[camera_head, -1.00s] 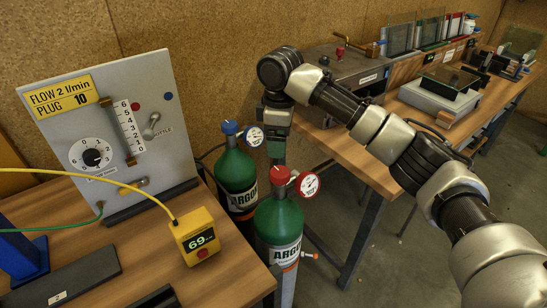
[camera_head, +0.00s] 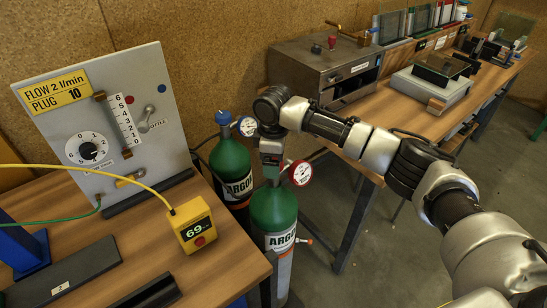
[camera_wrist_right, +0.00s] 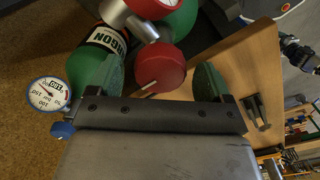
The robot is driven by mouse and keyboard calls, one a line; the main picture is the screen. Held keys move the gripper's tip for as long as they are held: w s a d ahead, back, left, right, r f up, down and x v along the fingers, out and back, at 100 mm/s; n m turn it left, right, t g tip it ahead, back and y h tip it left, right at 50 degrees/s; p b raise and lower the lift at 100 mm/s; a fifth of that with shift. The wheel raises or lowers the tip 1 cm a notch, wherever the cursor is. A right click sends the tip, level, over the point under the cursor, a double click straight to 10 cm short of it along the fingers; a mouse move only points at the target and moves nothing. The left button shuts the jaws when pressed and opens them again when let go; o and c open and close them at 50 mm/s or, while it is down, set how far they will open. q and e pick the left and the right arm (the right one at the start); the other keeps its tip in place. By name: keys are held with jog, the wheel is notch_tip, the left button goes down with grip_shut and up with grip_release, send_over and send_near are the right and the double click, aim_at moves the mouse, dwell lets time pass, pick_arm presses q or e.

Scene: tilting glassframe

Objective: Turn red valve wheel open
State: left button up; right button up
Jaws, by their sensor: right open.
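The red valve wheel (camera_wrist_right: 160,67) shows in the right wrist view, between the two green fingers of my right gripper (camera_wrist_right: 161,80). The fingers are spread, one on each side of it; I cannot tell if either touches. In the head view my right gripper (camera_head: 271,172) points down over the top of the front green argon cylinder (camera_head: 274,210) and hides most of the wheel. A red-rimmed gauge (camera_head: 301,172) sits beside it. My left gripper is not in view.
A second argon cylinder (camera_head: 231,170) with a blue wheel (camera_head: 223,117) and blue gauge (camera_head: 247,126) stands close behind. A workbench (camera_head: 400,108) is behind my right arm.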

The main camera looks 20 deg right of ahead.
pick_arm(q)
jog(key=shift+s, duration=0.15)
pick_arm(e)
jog(key=c, duration=0.9)
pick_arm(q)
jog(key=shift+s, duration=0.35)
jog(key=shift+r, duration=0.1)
